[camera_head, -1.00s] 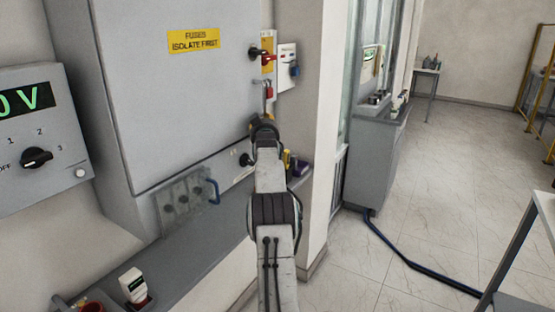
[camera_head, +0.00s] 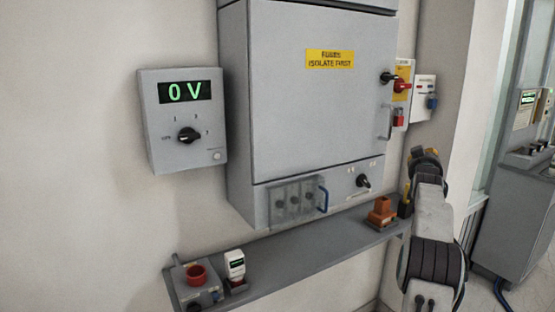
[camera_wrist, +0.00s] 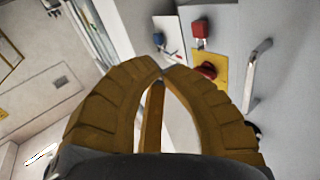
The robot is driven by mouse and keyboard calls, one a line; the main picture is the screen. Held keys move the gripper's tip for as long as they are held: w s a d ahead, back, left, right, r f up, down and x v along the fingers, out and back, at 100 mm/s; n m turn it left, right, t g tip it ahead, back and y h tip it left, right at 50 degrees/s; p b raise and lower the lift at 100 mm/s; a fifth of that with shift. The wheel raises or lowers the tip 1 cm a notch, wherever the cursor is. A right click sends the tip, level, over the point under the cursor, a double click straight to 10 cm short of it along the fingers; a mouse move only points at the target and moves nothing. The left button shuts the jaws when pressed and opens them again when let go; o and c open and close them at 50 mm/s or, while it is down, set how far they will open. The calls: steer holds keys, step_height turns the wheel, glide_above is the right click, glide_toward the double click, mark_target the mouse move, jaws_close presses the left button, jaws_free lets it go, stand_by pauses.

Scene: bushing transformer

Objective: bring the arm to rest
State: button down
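My arm stands at the right of the head view, folded upward, with my gripper (camera_head: 425,155) at its top, in front of the wall edge right of the grey cabinet (camera_head: 310,100). In the wrist view the two orange-brown fingers of my gripper (camera_wrist: 162,72) meet at their tips. An orange-brown strip shows in the gap between them; I cannot tell whether it is part of the gripper. No separate held object is clear.
A grey shelf (camera_head: 270,262) runs below the cabinet. It bears an orange block (camera_head: 382,212), a white handheld device (camera_head: 235,265) and a box with a red ring (camera_head: 196,274). A 0 V panel (camera_head: 183,120) hangs left. A red switch (camera_head: 402,86) is near the gripper.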

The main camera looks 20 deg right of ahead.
steer(key=s+a+f+g+y, duration=0.2)
steer(key=f+y, duration=0.1)
steer(key=f, duration=0.7)
steer(key=s+a+f+g+y, duration=0.1)
steer(key=f+g+y, duration=0.15)
steer(key=f, duration=0.75)
steer(key=s+a+f+g+y, duration=0.4)
steer(key=s+a+f, duration=0.45)
steer(key=f, duration=0.25)
steer(key=s+a+r+n+g+y, duration=0.1)
steer(key=s+a+g, duration=0.1)
steer(key=s+a, duration=0.6)
steer(key=s+a+r+n+g+y, duration=0.15)
steer(key=s+a, duration=0.25)
steer(key=a, duration=0.9)
steer(key=s+a+n+g+y, duration=0.1)
steer(key=s+a+y, duration=0.1)
steer(key=s+a, duration=0.6)
steer(key=s+a+r+n+t, duration=0.1)
steer(key=a+r+n+t, duration=0.1)
steer(key=a, duration=0.6)
steer(key=s+a+r+n+t, duration=0.2)
steer(key=a+r+n, duration=0.2)
steer(key=a+r, duration=0.2)
steer(key=shift+s+a+r+h, duration=0.2)
steer(key=shift+a+h, duration=0.2)
steer(key=shift+a, duration=0.65)
